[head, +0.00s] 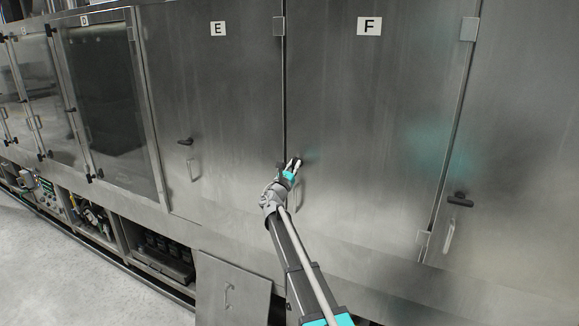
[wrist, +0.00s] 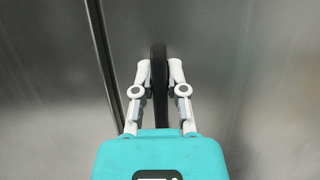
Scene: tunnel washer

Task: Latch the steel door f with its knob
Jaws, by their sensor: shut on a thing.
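The steel door F (head: 362,110) stands in the middle of the head view under its white label (head: 369,26). It looks closed, nearly flush with door E. My gripper (head: 294,163) is at the lower left edge of door F. In the wrist view my gripper (wrist: 159,75) is shut on the black knob (wrist: 159,55), with one finger on each side. The knob's long bar points up and down in that view. The door's dark edge gap (wrist: 103,50) runs just left of it. In the head view the knob is mostly hidden by my fingers.
A pull handle (head: 298,192) sits just below my gripper. Door E (head: 225,100), with its own black knob (head: 185,142), is to the left. Another black knob (head: 460,201) is at right. A loose-looking panel (head: 232,292) leans below, beside my arm.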

